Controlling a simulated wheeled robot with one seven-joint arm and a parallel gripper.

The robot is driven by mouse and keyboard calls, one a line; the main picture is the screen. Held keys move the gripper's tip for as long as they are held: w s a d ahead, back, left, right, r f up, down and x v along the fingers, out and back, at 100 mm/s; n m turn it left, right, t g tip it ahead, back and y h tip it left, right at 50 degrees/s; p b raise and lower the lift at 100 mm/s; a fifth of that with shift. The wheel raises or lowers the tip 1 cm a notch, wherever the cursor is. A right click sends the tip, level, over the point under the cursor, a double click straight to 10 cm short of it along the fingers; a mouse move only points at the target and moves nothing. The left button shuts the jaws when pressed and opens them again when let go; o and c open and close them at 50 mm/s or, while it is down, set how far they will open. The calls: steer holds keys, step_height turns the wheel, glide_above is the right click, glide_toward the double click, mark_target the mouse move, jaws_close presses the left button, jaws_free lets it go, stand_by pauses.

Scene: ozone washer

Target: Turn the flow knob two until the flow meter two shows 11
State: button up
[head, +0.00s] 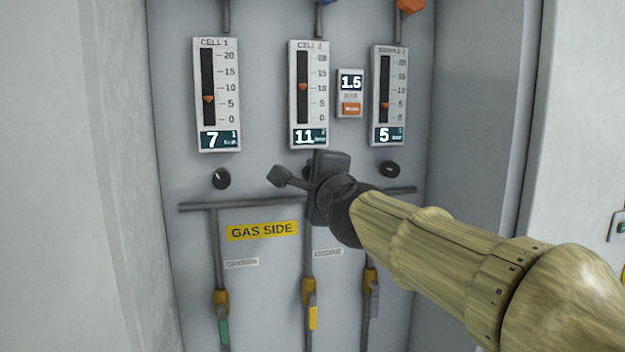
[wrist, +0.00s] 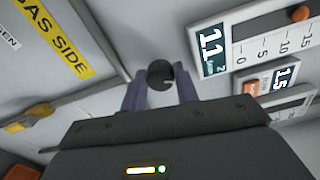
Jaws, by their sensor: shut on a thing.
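The middle flow meter (head: 308,95), labelled as a cell meter, shows 11 on its display, and its orange float sits near the 10 mark. The same meter shows in the wrist view (wrist: 255,38), its display also reading 11 with a small 2 beside it. The black flow knob (wrist: 160,74) below that meter sits between the fingers of my gripper (wrist: 160,92). My gripper is shut on this knob.
The left meter (head: 218,95) reads 7, with its knob (head: 221,178) below. The right meter (head: 388,97) reads 5, with its knob (head: 390,169) below. A small unit (head: 350,93) reads 1.5. Pipes and a yellow-handled valve (head: 313,312) are lower down.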

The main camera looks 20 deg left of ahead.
steer(key=shift+m, duration=0.5)
steer(key=o, duration=1)
steer(key=shift+d, duration=0.15)
